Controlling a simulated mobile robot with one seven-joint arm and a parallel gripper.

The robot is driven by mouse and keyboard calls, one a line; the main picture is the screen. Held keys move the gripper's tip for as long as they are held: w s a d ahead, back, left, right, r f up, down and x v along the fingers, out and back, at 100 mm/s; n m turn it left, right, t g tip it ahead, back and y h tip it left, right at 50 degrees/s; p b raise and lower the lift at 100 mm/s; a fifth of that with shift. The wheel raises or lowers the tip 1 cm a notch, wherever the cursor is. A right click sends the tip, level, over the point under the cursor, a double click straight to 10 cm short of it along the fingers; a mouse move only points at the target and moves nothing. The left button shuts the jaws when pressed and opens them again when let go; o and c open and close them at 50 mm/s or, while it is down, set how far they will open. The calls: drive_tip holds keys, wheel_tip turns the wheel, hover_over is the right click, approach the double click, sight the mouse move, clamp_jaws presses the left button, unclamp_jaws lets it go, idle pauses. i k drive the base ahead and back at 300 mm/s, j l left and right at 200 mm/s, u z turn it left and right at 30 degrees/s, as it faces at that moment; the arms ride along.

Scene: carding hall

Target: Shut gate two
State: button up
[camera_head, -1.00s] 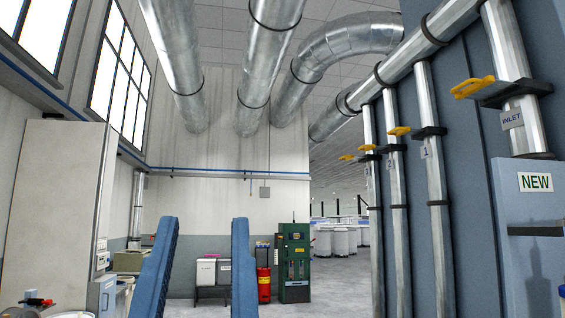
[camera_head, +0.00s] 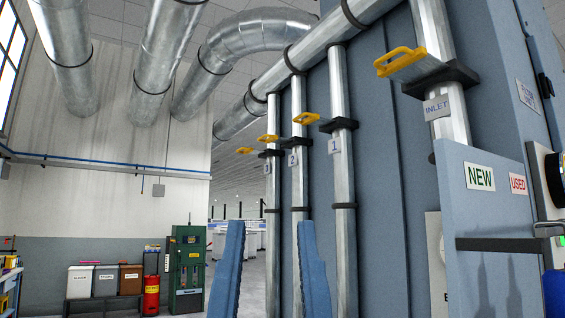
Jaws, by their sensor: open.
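Gate two is the slide gate on the middle of three thin steel pipes; its black collar (camera_head: 299,143) has a tag "2" (camera_head: 293,158) below it. Its yellow handle (camera_head: 268,138) sticks out to the left of the collar; how far its plate is out is too small to tell. My gripper (camera_head: 271,270) shows as two upright blue fingers at the bottom centre. They are wide apart with nothing between them, low in the picture below gate two and not touching it. The finger tips are at about pipe mid-height in the picture.
Gate one's yellow handle (camera_head: 307,118) is just right, gate three's (camera_head: 243,150) just left. The larger inlet gate handle (camera_head: 400,62) is upper right.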

sight(275, 139)
drive_tip(key=i+j+z, duration=0.15)
drive_tip(key=i+j, duration=0.3)
drive_tip(key=i, duration=0.25)
drive_tip(key=i+j+z, duration=0.1)
drive_tip(key=i+j, duration=0.45)
drive_tip(key=i, duration=0.15)
